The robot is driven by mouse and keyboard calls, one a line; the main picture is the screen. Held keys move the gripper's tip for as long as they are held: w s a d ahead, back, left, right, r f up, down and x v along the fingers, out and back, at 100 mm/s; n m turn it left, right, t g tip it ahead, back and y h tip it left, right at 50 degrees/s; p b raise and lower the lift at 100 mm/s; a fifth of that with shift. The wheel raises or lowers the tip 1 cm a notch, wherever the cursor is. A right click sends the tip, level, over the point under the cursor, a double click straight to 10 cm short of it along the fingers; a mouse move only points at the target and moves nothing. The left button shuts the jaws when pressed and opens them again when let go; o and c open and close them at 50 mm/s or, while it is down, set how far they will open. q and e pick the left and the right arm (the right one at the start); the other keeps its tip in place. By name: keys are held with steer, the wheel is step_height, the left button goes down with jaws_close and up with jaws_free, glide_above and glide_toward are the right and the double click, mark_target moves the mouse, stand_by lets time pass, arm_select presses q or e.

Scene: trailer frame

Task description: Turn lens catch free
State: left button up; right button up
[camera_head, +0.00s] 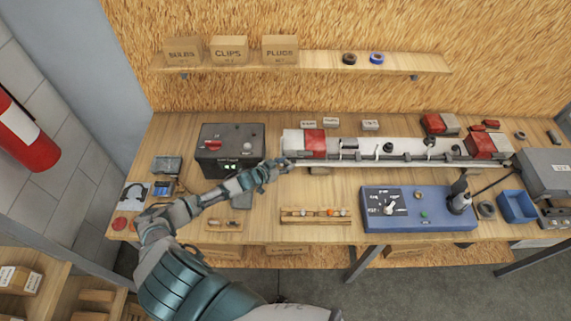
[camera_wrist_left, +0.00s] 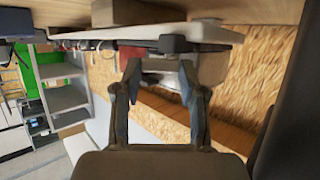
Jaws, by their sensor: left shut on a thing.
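The long pale trailer bar (camera_head: 350,161) lies across the back of the bench. A red lens (camera_head: 314,142) sits at its left end, with another red lens (camera_head: 482,146) at its right end. My left gripper (camera_head: 284,165) is at the bar's left end, just beside the left lamp. It is shut on a small part there, which the fingers mostly hide in the head view. In the left wrist view, a pale grey piece (camera_wrist_left: 160,68) shows between the two fingers, with red (camera_wrist_left: 130,51) behind. I cannot make out the catch's turn angle. My right gripper is not in view.
A black box (camera_head: 230,150) with a red switch stands left of the bar. A blue control box (camera_head: 418,208) and a wooden rack (camera_head: 317,216) lie in front. A blue bin (camera_head: 517,206) is at right. A shelf (camera_head: 310,62) with cartons runs above.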

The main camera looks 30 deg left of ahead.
arm_select(q)
steer(key=o, duration=1.1)
steer(key=shift+a, duration=0.15)
steer(key=shift+o, duration=0.2)
step_height(320, 180, up, 10)
steer(key=shift+f, duration=0.15)
